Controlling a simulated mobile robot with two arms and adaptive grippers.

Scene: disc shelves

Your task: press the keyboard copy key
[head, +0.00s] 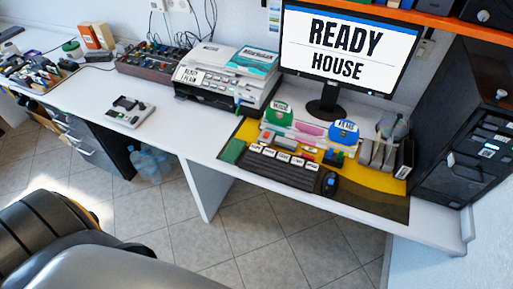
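Neither of my grippers is in the head view, and nothing touches the keyboard.
Behind are green and blue labelled discs (344,132) and a stationery rack. A printer (228,75) stands left, a black tower (462,125) right. A small device (130,111) sits on the left desk.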

